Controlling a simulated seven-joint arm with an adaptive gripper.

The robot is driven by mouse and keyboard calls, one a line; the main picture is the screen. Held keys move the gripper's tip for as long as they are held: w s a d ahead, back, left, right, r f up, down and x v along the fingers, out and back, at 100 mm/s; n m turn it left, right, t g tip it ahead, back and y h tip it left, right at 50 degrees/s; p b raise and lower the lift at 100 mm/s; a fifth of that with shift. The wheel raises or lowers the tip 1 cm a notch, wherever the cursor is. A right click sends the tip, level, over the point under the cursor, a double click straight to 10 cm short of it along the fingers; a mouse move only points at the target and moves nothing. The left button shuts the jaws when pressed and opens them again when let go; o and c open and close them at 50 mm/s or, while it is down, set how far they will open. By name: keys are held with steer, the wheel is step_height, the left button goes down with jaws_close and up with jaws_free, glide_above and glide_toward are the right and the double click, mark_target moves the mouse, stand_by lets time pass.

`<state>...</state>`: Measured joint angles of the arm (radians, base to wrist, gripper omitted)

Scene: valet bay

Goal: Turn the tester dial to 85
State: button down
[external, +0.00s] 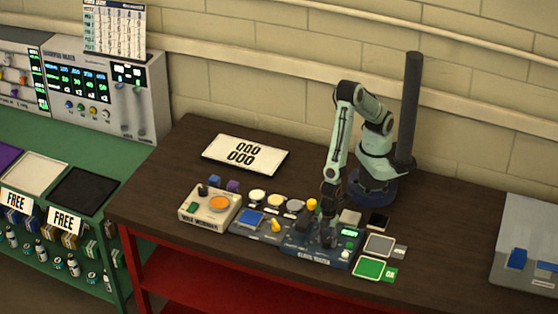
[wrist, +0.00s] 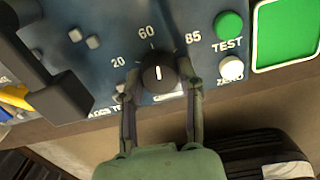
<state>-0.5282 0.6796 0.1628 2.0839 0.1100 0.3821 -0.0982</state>
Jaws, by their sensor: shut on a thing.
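The tester (external: 300,252) is a dark blue panel near the front of the dark table. In the wrist view its black dial (wrist: 158,72) has a white pointer mark and printed labels 20, 60 and 85 around it. The pointer points nearly straight up in the picture, close to 60 and well away from 85. My gripper (wrist: 158,80) is shut on the dial, one finger on each side. In the external view my gripper (external: 328,238) reaches down onto the tester and hides the dial.
A green TEST button (wrist: 229,24) and a white ZERO button (wrist: 231,68) lie right of the dial. A green-topped pad (wrist: 287,34) is farther right. A dark lever-like part (wrist: 50,75) stands at left. The wax warmer (external: 208,208) sits left of the tester.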

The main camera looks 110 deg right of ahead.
mark_target(327, 239)
steer(key=m, duration=0.4)
steer(key=shift+m, duration=2.2)
steer(key=c, duration=0.7)
jaws_free()
step_height(327, 239, up, 12)
